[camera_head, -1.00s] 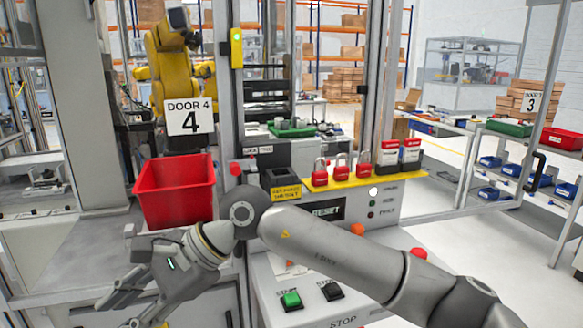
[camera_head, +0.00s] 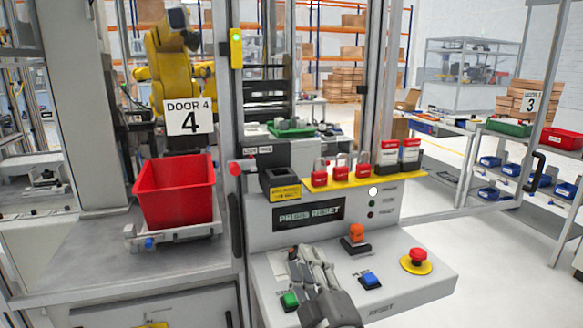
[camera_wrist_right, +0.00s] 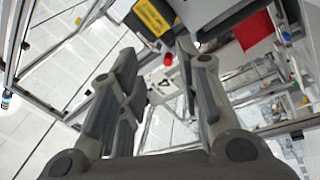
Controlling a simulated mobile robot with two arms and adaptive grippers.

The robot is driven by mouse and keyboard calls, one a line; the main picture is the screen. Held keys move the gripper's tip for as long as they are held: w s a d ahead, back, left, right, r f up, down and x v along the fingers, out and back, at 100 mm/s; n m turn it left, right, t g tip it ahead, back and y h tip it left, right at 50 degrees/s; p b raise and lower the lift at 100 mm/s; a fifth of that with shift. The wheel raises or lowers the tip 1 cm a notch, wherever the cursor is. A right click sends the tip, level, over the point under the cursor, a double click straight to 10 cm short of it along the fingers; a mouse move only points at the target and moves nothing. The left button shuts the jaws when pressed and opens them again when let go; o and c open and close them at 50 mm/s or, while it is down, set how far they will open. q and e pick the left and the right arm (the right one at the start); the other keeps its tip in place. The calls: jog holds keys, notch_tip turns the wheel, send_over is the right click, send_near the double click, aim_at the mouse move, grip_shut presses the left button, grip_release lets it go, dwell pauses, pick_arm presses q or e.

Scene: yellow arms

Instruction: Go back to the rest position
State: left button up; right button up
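My right gripper (camera_head: 308,254) is in the lower middle of the head view, over the sloped grey control panel (camera_head: 415,291), with its fingers pointing away from me. In the right wrist view, its two fingers (camera_wrist_right: 156,52) stand apart with a clear gap and nothing between them. It is open and empty. Seen from the head, it overlaps the panel between the green button (camera_head: 290,301) and the blue button (camera_head: 370,281); I cannot tell its height above the panel. My left gripper is not in view.
A red bin (camera_head: 175,193) stands on a metal holder at left. The panel has an orange switch (camera_head: 355,237), a red emergency stop (camera_head: 417,258) and a display (camera_head: 309,214) reading "PRESS RESET". Red padlocks (camera_head: 341,170) line a yellow shelf. Open floor lies at right.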

jog(key=s+d+f+m+g+h, duration=0.35)
jog(key=s+d+f+m, duration=0.2)
jog(key=f, duration=0.55)
jog(key=s+d+f+m+g+h, duration=0.2)
jog(key=s+d+f+m+g, duration=0.25)
jog(key=d+f, duration=0.4)
jog(key=s+d+f+m+g, duration=0.2)
jog(key=s+f+g, duration=0.3)
jog(key=s, duration=0.5)
jog(key=s+d+f+m+g, duration=0.25)
jog(key=s+f, duration=0.45)
jog(key=s, duration=0.4)
notch_tip(320, 180, down, 29)
jog(key=a+n+g+b, duration=0.1)
jog(key=g+b, duration=0.1)
jog(key=b, duration=0.2)
jog(key=s+d+f+g+b, duration=0.1)
jog(key=s+d+f+b, duration=0.2)
jog(key=s+f, duration=1.4)
notch_tip(320, 180, down, 4)
jog(key=shift+s+r+b, duration=0.25)
jog(key=shift+s+b, duration=0.05)
